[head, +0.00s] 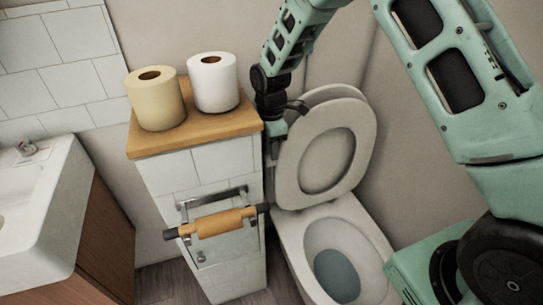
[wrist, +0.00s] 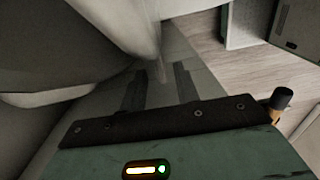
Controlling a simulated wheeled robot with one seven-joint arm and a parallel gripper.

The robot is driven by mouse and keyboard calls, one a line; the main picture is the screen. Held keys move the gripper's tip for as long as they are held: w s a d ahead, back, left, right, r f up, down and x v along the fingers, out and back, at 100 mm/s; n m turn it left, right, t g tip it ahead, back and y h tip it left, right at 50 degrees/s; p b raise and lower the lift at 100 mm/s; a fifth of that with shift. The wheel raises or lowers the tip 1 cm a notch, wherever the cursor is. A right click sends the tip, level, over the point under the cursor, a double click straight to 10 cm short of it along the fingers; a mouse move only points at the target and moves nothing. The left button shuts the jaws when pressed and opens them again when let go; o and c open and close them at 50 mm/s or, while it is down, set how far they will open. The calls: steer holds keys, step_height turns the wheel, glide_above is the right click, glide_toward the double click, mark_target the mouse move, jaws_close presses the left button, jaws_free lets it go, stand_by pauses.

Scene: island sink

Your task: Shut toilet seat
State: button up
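The toilet seat (head: 286,172) is a pale ring standing raised against the upright lid (head: 335,92) in the head view. The toilet bowl (head: 292,243) below it is uncovered. My gripper (head: 273,152) points down in the narrow space between the seat's left edge and the tiled cabinet, its fingers mostly hidden in the head view. In the wrist view, its two dark fingers (wrist: 158,78) stand apart with nothing clearly between them. Large pale curved surfaces, apparently the seat or lid, fill the upper left there; I cannot tell whether the gripper touches them.
A tiled cabinet (head: 180,178) with a wooden top stands close left of the toilet. It carries a yellowish paper roll (head: 158,103) and a white paper roll (head: 214,84). A roll holder (head: 222,223) sticks out from its front. A sink (head: 38,220) is at far left.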

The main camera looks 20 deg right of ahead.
mark_target(277, 167)
steer(key=shift+s+f, duration=0.1)
steer(key=shift+f, duration=1.55)
jaws_close()
steer(key=shift+t, duration=0.8)
steer(key=s+b, duration=0.1)
steer(key=s, duration=0.3)
steer(key=shift+s+f, duration=0.15)
